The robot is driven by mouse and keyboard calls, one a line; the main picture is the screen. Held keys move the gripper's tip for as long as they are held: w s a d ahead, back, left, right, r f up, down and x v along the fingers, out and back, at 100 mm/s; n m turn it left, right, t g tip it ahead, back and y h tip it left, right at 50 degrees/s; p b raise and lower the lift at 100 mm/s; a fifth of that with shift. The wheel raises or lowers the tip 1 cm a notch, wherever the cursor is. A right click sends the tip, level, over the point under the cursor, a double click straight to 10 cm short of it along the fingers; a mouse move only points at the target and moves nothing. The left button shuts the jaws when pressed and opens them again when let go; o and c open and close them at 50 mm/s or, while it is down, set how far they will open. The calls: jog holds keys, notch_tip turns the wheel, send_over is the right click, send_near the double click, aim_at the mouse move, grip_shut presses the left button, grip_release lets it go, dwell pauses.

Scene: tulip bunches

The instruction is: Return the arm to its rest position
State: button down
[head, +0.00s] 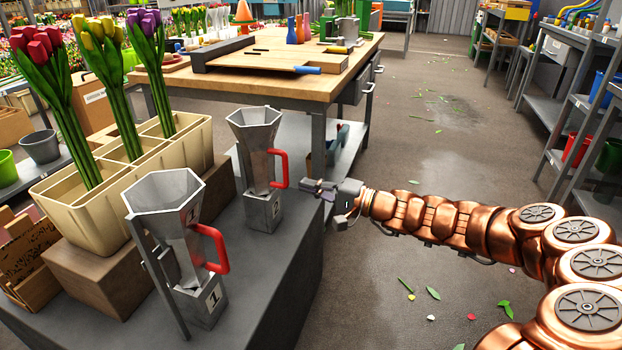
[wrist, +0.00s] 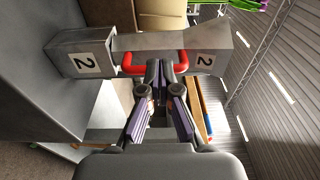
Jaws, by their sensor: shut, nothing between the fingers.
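My copper arm (head: 455,222) reaches in from the right in the head view. My gripper (head: 318,187) is at its end, beside the bench's right edge and just right of the far metal funnel holder. In the wrist view my gripper (wrist: 158,66) has its fingertips together with nothing held. The red handle (wrist: 128,62) of the holder marked 2 (wrist: 200,58) appears at the fingertips; whether they touch is unclear. In the head view that holder (head: 254,140) stands upright with its red handle (head: 281,168) toward my gripper.
A nearer metal holder marked 1 (head: 168,200) stands on the grey bench (head: 262,290). A cream planter (head: 95,225) holds red, yellow and purple tulips. A wooden worktable (head: 285,92) stands behind; shelves (head: 560,130) stand at right. The floor (head: 440,140) between is mostly clear, with scattered leaves.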

jog(key=s+a+r+n+g+h+p, duration=0.15)
jog(key=s+r+n+g+p, duration=0.25)
jog(key=s+r+p, duration=0.7)
jog(key=s+a+r+n+g+h+p, duration=0.1)
jog(key=s+r+n+g+h+p, duration=0.25)
jog(key=s+r+p, duration=0.6)
jog(key=s+d+r+m+h+p, duration=0.1)
jog(key=s+d+r+h+p, duration=0.5)
jog(key=s+d+p, duration=0.3)
jog(key=s+d+r+m+h+p, duration=0.2)
jog(key=s+d+r+h+p, duration=0.4)
jog(key=d, duration=1)
jog(key=s+g+p, duration=0.1)
jog(key=s+p, duration=0.2)
jog(key=s, duration=0.3)
jog(key=shift+s+d, duration=0.4)
